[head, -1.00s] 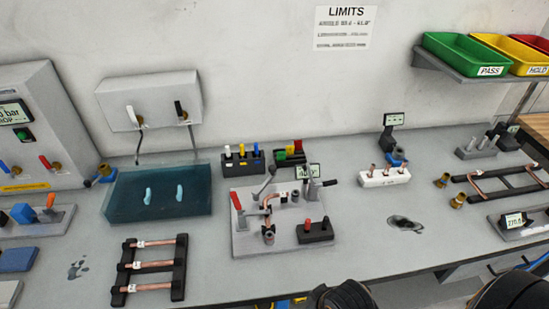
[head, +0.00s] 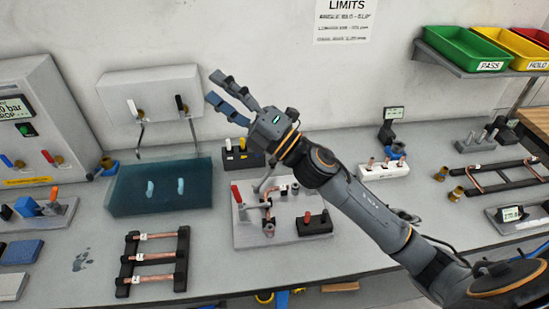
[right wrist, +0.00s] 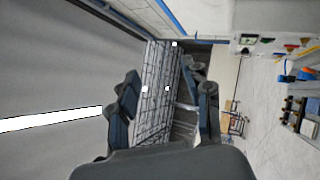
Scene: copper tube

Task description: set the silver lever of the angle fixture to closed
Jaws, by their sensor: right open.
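The angle fixture (head: 285,232) is a light grey plate on the bench, with a bent copper tube (head: 267,205) clamped on it. A red-handled lever (head: 236,194) stands at its left side. A silver lever (head: 262,184) shows at its back, partly behind my right arm, so its exact setting is hard to tell. My right arm also covers the fixture's back right part. My right gripper (head: 214,87) is open and empty, raised well above the bench and fixture, fingers toward the upper left. In the right wrist view its open fingers (right wrist: 165,95) hold nothing. My left gripper is out of view.
A teal tank (head: 160,205) stands left of the fixture. A black rack with copper tubes (head: 184,262) lies front left. A yellow-topped black block (head: 235,160) is behind the fixture. A white block (head: 384,171) stands to the right. The shelf with bins (head: 455,48) is upper right.

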